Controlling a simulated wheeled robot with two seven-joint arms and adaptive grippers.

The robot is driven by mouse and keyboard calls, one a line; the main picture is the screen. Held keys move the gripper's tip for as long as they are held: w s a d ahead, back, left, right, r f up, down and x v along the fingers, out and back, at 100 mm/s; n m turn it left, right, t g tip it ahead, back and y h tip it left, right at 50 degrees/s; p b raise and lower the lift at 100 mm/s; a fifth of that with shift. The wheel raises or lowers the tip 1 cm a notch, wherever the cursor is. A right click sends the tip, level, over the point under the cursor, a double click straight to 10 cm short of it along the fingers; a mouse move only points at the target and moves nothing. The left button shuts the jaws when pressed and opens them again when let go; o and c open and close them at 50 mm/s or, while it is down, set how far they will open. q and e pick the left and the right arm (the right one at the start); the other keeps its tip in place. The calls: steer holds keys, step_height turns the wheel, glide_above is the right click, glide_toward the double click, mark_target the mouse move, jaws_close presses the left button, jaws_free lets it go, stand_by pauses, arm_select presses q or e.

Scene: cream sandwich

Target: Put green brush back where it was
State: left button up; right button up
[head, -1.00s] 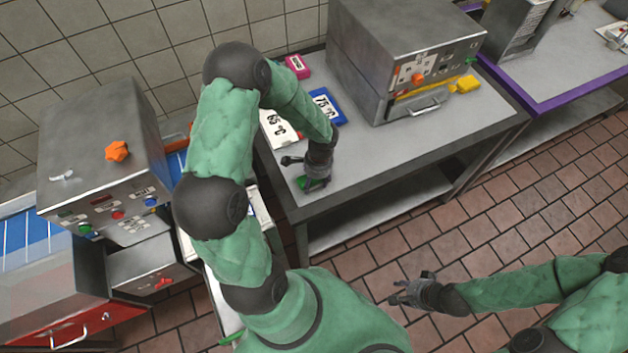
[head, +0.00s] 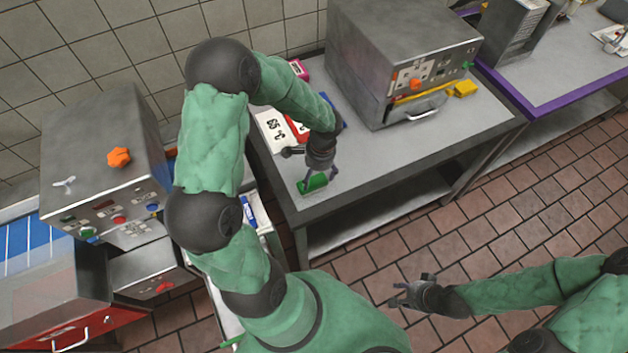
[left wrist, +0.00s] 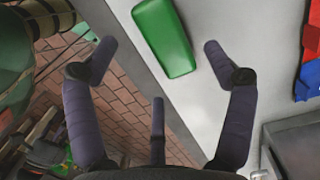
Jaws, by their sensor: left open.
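The green brush (head: 313,184) lies on the grey metal table (head: 375,175), close to its front left edge. In the left wrist view the brush shows as a green block (left wrist: 164,37) on the bare tabletop. My left gripper (head: 319,175) is just above the brush, with its fingers spread. In the left wrist view the gripper (left wrist: 158,50) is open and empty, and the brush lies between and beyond its fingertips, apart from them. My right gripper (head: 402,292) hangs over the tiled floor, far from the brush, with its fingers apart and nothing between them.
A white sign reading 65 °C (head: 272,131) lies behind my left gripper, by a red item and a blue one. A metal machine (head: 400,60) stands at the table's back, with a yellow-handled tool (head: 462,89). Another machine (head: 105,165) stands left. The table's front middle is clear.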

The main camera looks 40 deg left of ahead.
mark_target(318, 183)
arm_select(q)
step_height(318, 183, up, 6)
steer(key=f, duration=0.1)
steer(key=s+d+f+n+h, duration=0.2)
steer(key=s+d+f+n, duration=0.2)
steer(key=d+f, duration=0.5)
steer(key=s+d+f+n+t+h, duration=0.1)
steer(key=s+d+f+n+h, duration=0.1)
steer(key=s+d+f, duration=0.4)
steer(key=d+f+n, duration=0.1)
steer(key=d+f, duration=0.2)
steer(key=d, duration=0.3)
steer(key=shift+f+n+t+h+p, duration=0.3)
steer(key=shift+f+n, duration=0.05)
steer(key=shift+n, duration=0.05)
